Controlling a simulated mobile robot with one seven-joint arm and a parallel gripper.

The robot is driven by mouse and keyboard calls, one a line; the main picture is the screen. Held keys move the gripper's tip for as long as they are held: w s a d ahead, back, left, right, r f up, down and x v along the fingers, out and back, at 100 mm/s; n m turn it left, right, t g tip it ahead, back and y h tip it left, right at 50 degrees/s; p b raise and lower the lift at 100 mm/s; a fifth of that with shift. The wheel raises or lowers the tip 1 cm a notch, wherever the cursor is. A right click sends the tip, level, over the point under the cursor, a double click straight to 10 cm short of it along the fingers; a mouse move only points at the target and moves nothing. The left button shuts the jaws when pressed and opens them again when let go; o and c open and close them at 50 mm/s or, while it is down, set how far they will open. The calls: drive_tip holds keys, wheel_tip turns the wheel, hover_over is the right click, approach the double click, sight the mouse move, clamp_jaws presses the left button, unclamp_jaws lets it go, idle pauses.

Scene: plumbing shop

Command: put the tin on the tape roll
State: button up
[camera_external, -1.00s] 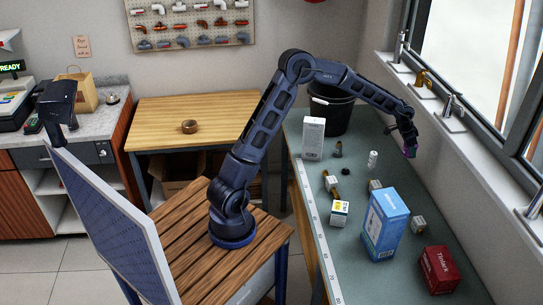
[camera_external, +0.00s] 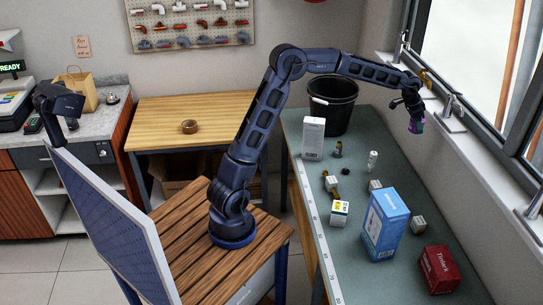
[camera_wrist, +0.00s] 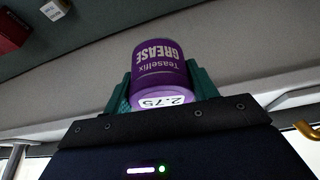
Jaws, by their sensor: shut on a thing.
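The tin is a purple grease tin (camera_wrist: 162,72) with a price label reading 2.75, held between the green fingers of my gripper (camera_wrist: 160,88) in the wrist view. In the external view the tin (camera_external: 416,126) is a small purple shape at the end of my arm, up near the window sill and above the grey-green bench. My gripper (camera_external: 415,112) is shut on it. The tape roll (camera_external: 189,127) is a brown ring lying flat on the wooden table (camera_external: 160,108) at the left, far from my gripper, with nothing on it.
The bench (camera_external: 395,170) holds a white box (camera_external: 313,138), a blue box (camera_external: 385,224), a red box (camera_external: 439,270) and several small fittings. A black bucket (camera_external: 332,105) stands behind the white box. Most of the wooden table is clear.

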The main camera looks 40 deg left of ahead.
drive_tip(key=w+a+n+y, duration=0.15)
drive_tip(key=w+a, duration=0.35)
drive_tip(key=a, duration=0.8)
drive_tip(key=w+a+n+t, duration=0.1)
drive_tip(key=w+a+n, duration=0.3)
drive_tip(key=a, duration=0.8)
drive_tip(key=w+a+n+y, duration=0.1)
drive_tip(key=w+a, duration=0.5)
drive_tip(key=a, duration=0.7)
drive_tip(key=s+a+f+n+y, duration=0.1)
drive_tip(key=s+a+n, duration=0.2)
drive_tip(key=a, duration=1.9)
drive_tip(key=s+a+n+y, duration=0.1)
drive_tip(key=s+a+n, duration=0.25)
drive_tip(key=a, duration=1.75)
drive_tip(key=n+g+y, duration=0.1)
drive_tip(key=n+y, duration=0.2)
drive_tip(key=n, duration=0.5)
hover_over(189, 122)
drive_tip(key=s+d, duration=0.1)
drive_tip(key=s, duration=0.1)
drive_tip(key=f, duration=3.1)
drive_tip(key=shift+w+d+f, duration=0.15)
drive_tip(key=shift+w+d, duration=0.1)
drive_tip(key=shift+w, duration=0.15)
drive_tip(key=o, duration=1.1)
drive_tip(key=shift+f, duration=0.1)
drive_tip(key=shift+c, duration=0.2)
